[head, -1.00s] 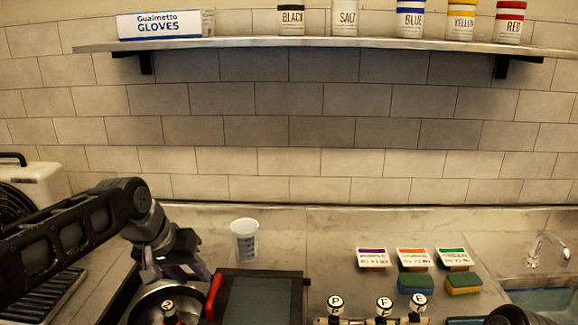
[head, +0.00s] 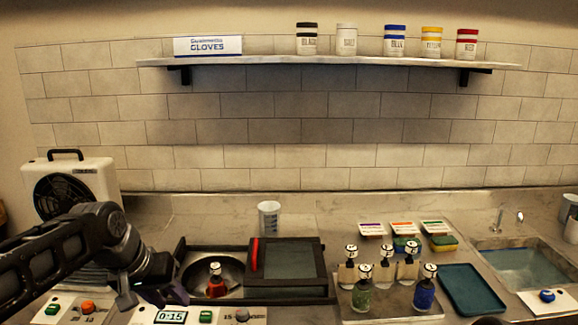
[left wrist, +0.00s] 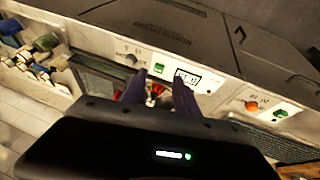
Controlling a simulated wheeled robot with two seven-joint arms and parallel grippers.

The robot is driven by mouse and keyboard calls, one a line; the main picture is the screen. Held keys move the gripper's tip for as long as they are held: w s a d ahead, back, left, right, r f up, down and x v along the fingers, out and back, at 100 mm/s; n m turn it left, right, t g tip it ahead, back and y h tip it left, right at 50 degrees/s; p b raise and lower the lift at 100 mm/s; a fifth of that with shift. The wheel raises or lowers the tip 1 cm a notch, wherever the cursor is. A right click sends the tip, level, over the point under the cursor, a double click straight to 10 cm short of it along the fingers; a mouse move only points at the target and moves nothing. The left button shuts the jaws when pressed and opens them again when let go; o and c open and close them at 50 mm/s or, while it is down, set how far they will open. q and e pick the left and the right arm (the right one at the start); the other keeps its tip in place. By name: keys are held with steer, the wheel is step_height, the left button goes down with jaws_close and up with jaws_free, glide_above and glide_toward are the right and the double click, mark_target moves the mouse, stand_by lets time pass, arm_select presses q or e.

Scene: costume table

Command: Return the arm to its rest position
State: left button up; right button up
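My left arm comes in from the left in the head view, with its dark left gripper (head: 165,292) low over the front panel, left of and nearer than the round metal basin (head: 230,270). In the left wrist view the two purple-grey fingers of the left gripper (left wrist: 158,92) stand apart, with no held object visible between them. A bottle with red contents (head: 216,282) stands upright in the basin, apart from the gripper.
A dark-framed lid with a red handle (head: 255,254) lies beside the basin. Several stoppered bottles (head: 363,290) stand on a board at right, next to a teal tray (head: 472,289). A plastic cup (head: 269,218), a fan unit (head: 77,186) and a sink (head: 525,264) stand around.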

arm_select(q)
steer(key=s+d+f+g+h, duration=0.15)
steer(key=d+f, duration=0.25)
steer(key=f, duration=0.6)
steer(key=s+d+f, duration=0.2)
steer(key=d+f, duration=0.1)
steer(key=f, duration=0.6)
steer(key=s+d+f+g+h, duration=0.1)
steer(key=d+f, duration=0.3)
steer(key=f, duration=0.6)
steer(key=s+d+f, duration=0.2)
steer(key=s+f, duration=0.6)
steer(key=s, duration=0.3)
steer(key=s+d+f+n+g, duration=0.1)
steer(key=s+d+f, duration=0.2)
steer(key=s+f, duration=0.5)
steer(key=s, duration=0.2)
steer(key=shift+s+f, duration=0.2)
steer(key=shift+s, duration=0.15)
steer(key=shift+g, duration=0.25)
steer(key=shift+a, duration=0.2)
